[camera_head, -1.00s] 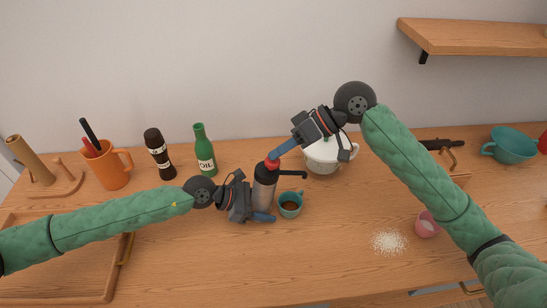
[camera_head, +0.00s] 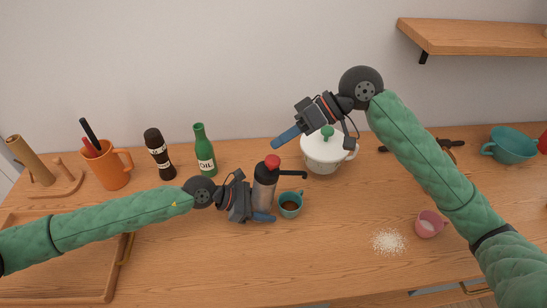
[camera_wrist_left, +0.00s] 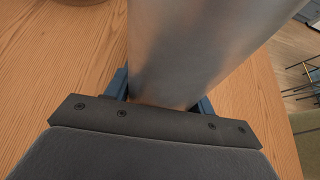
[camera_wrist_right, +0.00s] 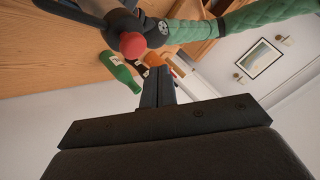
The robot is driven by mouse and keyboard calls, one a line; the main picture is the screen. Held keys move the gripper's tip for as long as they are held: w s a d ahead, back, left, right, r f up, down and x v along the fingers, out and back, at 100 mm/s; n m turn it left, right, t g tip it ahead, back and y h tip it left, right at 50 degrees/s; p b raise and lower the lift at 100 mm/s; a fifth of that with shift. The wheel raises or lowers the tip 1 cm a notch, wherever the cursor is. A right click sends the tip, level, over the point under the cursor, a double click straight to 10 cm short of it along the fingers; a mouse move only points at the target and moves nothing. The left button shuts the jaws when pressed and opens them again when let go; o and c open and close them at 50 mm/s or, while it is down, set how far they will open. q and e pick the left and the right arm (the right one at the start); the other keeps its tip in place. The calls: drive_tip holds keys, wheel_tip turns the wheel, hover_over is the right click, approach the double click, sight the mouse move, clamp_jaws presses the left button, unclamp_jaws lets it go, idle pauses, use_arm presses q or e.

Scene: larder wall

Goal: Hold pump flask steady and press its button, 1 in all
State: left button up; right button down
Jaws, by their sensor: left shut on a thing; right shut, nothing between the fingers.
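The pump flask (camera_head: 264,190) stands upright on the counter, with a grey body, a black spout to the right and a red button (camera_head: 272,161) on top. My left gripper (camera_head: 262,217) is shut on its lower body; the metal body fills the left wrist view (camera_wrist_left: 195,50). My right gripper (camera_head: 276,144) is shut and empty, above the red button and apart from it. The right wrist view shows the red button (camera_wrist_right: 131,44) beyond the closed fingers. A teal cup (camera_head: 290,207) with dark liquid stands under the spout.
A white lidded pot (camera_head: 322,157) stands behind to the right. A green oil bottle (camera_head: 204,155), a dark bottle (camera_head: 159,157) and an orange mug (camera_head: 107,171) stand to the left. A pink cup (camera_head: 429,226) and spilled white grains (camera_head: 389,242) are at front right.

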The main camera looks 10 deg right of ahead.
drive_tip(key=shift+d+r, duration=0.2)
drive_tip(key=shift+r, duration=1.35)
use_arm(q)
drive_tip(key=o, duration=0.9)
drive_tip(key=shift+c, duration=0.2)
drive_tip(key=shift+a, duration=0.1)
